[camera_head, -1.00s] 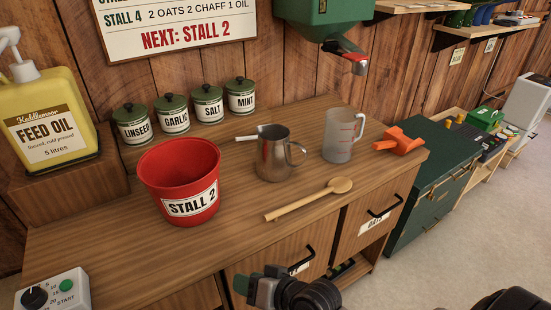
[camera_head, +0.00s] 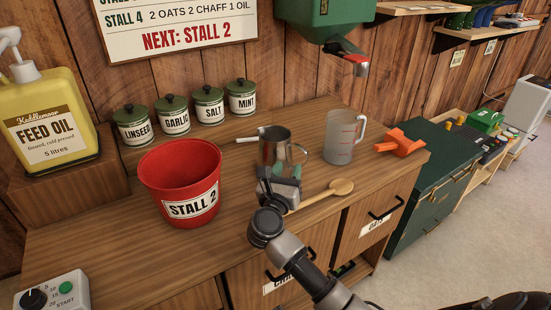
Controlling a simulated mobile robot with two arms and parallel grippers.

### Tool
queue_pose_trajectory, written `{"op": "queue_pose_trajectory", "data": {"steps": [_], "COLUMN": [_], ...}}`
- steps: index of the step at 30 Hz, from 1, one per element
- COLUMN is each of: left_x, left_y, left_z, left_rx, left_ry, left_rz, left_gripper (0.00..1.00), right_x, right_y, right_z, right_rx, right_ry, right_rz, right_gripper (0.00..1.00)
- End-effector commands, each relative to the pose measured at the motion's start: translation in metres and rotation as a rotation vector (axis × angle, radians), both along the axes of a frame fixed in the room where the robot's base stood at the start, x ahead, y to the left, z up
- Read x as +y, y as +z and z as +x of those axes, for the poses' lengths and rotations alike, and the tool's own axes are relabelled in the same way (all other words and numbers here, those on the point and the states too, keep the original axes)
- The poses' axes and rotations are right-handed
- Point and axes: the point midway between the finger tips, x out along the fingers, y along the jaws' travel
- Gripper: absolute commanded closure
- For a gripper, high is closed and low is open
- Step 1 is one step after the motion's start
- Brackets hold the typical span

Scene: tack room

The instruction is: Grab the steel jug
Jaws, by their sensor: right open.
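The steel jug (camera_head: 272,148) stands upright on the wooden counter, between the red bucket and the clear measuring jug. Its handle is on its right side and a pale handle-like piece sticks out at its left rim. My right gripper (camera_head: 281,172) is open just in front of the jug, with its greenish fingertips at the jug's lower front. It hides the jug's base, and I cannot tell whether the fingers touch the jug. My left gripper is not in view.
The red "STALL 2" bucket (camera_head: 180,180) stands left of the jug. A wooden spoon (camera_head: 338,188) lies beside my gripper. Several labelled tins (camera_head: 209,108) line the back. A green dispenser (camera_head: 322,20) hangs above.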

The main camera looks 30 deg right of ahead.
Motion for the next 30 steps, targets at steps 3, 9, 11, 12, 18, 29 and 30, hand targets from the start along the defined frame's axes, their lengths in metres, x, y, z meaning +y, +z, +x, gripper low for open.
{"op": "queue_pose_trajectory", "data": {"steps": [3, 9, 11, 12, 18, 29, 30], "left_x": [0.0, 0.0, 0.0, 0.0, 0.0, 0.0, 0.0], "left_y": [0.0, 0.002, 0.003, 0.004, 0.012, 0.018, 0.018], "left_z": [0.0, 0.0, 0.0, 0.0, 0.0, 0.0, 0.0], "left_rx": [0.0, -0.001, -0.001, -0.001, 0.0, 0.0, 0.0], "left_ry": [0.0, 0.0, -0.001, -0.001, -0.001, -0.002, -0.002], "left_rz": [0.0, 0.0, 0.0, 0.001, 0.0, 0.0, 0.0], "left_gripper": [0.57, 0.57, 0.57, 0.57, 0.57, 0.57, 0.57], "right_x": [-0.01, -0.021, -0.027, -0.031, -0.052, -0.08, -0.08], "right_y": [-0.009, -0.015, -0.016, -0.015, -0.013, -0.016, -0.016], "right_z": [0.002, 0.004, 0.008, 0.01, 0.022, 0.041, 0.041], "right_rx": [-0.007, -0.008, -0.007, -0.008, -0.006, -0.006, -0.007], "right_ry": [-0.078, -0.131, -0.134, -0.133, -0.133, -0.131, -0.131], "right_rz": [0.129, 0.206, 0.208, 0.208, 0.203, 0.208, 0.209], "right_gripper": [0.6, 0.6, 0.6, 0.6, 0.6, 0.6, 0.6]}}
